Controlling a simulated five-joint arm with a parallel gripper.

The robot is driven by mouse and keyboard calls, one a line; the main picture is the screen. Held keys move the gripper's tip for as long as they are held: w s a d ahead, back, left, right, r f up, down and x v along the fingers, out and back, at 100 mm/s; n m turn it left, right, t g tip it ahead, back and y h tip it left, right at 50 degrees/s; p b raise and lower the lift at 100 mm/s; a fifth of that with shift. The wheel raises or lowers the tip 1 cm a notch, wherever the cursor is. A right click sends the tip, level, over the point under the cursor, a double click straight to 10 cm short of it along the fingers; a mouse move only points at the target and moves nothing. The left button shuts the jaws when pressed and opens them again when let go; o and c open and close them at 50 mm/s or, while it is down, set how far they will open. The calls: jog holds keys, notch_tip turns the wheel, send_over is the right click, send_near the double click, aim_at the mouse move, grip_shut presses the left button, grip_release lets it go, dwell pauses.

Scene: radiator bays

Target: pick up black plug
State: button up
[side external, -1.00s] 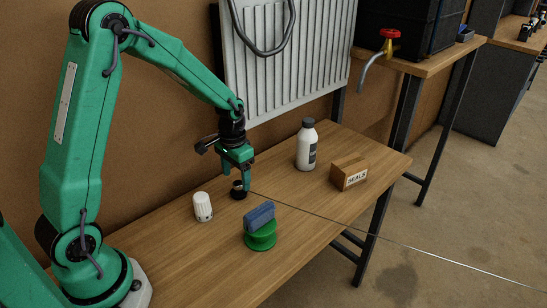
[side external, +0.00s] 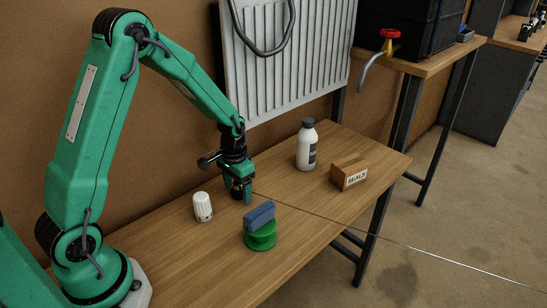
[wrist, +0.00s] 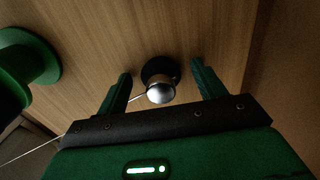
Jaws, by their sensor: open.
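The black plug (wrist: 159,70) stands on the wooden bench, a dark round base with a shiny silver knob on top in the wrist view. In the side view the plug (side external: 237,193) is mostly hidden by my fingers. My gripper (wrist: 161,74) is open, pointing down, with one finger on each side of the plug. Gaps show between the plug and both fingers, so it does not look gripped.
A white bottle (side external: 306,146) and a SEALS box (side external: 348,173) stand to the right. A thin wire crosses the bench.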

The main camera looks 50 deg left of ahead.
aim_at(237, 183)
jog(key=c, duration=1.1)
jog(key=shift+o, duration=0.2)
jog(key=shift+r, duration=0.1)
jog(key=shift+r, duration=4.95)
